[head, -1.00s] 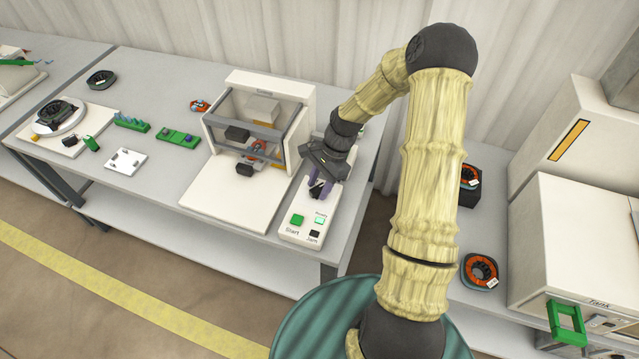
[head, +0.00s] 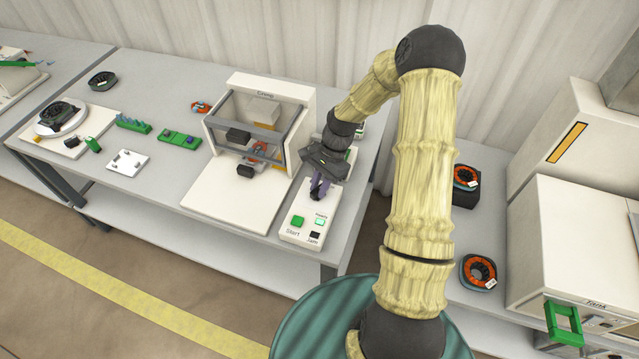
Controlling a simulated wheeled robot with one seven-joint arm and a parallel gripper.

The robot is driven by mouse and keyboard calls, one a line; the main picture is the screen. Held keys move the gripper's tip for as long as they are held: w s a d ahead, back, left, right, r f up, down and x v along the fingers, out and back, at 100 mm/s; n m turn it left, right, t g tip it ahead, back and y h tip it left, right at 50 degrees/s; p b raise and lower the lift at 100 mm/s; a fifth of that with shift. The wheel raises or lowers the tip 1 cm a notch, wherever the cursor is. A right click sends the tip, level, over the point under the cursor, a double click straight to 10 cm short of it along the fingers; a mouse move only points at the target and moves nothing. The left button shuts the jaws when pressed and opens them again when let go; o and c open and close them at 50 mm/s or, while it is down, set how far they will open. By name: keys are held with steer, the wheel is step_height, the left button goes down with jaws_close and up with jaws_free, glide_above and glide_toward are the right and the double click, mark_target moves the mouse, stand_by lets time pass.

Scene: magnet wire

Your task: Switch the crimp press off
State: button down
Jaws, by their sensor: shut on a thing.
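The crimp press (head: 276,88) is a white cabinet with a clear front and grey frame on the middle bench. Inside it show dark blocks and an orange and blue part. Its white control box (head: 303,237) stands to its right, with a green Start button (head: 297,221), a lit pale green lamp (head: 319,221) and a dark Jam lamp (head: 315,236). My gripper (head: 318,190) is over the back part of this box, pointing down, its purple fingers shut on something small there. The fingers and wrist hide what they hold, and I cannot tell its position.
A white base plate (head: 225,203) lies before the press. Green fixtures (head: 179,139) and a white block (head: 128,162) are to the left. On the right bench are orange-wound rings (head: 479,271) and the white tank cabinet (head: 585,240).

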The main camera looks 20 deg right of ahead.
steer(key=n+p, duration=0.1)
steer(key=n, duration=0.1)
steer(key=n+g+h, duration=0.1)
steer(key=n, duration=0.1)
steer(key=n+p, duration=0.1)
steer(key=n, duration=0.1)
steer(key=shift+w+a+r+g+h+p, duration=0.15)
steer(key=shift+w+g+h+p, duration=0.15)
steer(key=shift+g, duration=0.1)
steer(key=n+h, duration=0.1)
steer(key=n, duration=0.2)
steer(key=n+h+p, duration=0.1)
steer(key=n, duration=0.2)
steer(key=shift+a+g, duration=0.15)
steer(key=shift+g, duration=0.15)
steer(key=shift+n, duration=0.3)
steer(key=c, duration=1.3)
jaws_free()
steer(key=v, duration=1.1)
steer(key=b+v, duration=0.1)
steer(key=v, duration=0.5)
steer(key=shift+a, duration=0.35)
